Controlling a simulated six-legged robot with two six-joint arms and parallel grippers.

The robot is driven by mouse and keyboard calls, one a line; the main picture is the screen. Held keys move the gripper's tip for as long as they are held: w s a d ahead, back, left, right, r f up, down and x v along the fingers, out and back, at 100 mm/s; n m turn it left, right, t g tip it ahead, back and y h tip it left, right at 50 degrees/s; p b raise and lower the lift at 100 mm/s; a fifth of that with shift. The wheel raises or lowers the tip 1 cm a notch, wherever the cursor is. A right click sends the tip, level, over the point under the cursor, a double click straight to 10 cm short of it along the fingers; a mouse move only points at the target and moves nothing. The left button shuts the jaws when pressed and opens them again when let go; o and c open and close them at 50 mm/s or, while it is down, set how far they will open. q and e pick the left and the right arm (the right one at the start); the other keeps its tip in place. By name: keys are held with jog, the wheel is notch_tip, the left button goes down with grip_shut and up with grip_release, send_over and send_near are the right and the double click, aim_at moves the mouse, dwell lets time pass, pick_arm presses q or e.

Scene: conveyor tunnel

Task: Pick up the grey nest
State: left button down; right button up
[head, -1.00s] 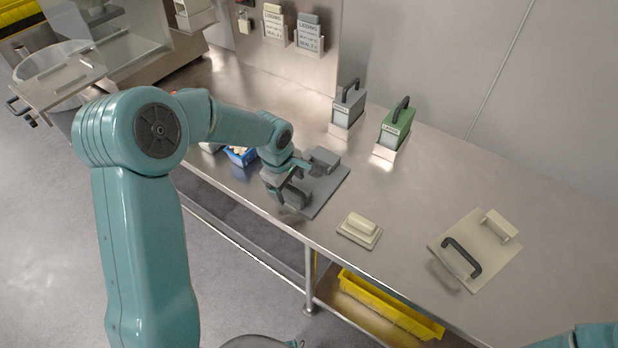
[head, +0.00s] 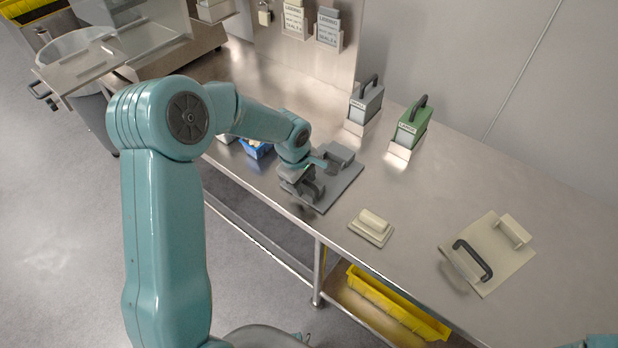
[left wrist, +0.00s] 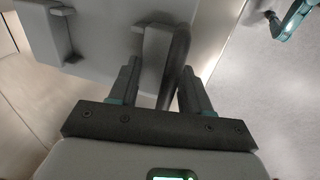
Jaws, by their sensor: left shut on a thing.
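The grey nest (head: 346,184) is a flat grey plate with a block (head: 340,152) at its far corner and a dark handle at its near side. It lies at or just above the steel bench near its front edge; I cannot tell if there is a gap. My left gripper (head: 306,188) is shut on the handle. In the left wrist view, the dark handle (left wrist: 177,62) runs between the two fingers (left wrist: 160,88), with the grey plate (left wrist: 100,45) beyond. The fingers partly hide the handle in the head view. My right gripper is out of view.
The steel bench (head: 400,185) holds a blue bin (head: 256,150) beside my left arm, a cream block (head: 371,226), and a cream plate with handle (head: 498,268). A yellow tray (head: 395,305) sits below.

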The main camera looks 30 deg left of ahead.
pick_arm(q)
notch_tip(320, 180, up, 20)
jog(key=shift+p, duration=0.35)
jog(key=c, duration=1)
grip_release()
jog(key=shift+c, duration=0.2)
jog(key=shift+f, duration=0.1)
grip_shut()
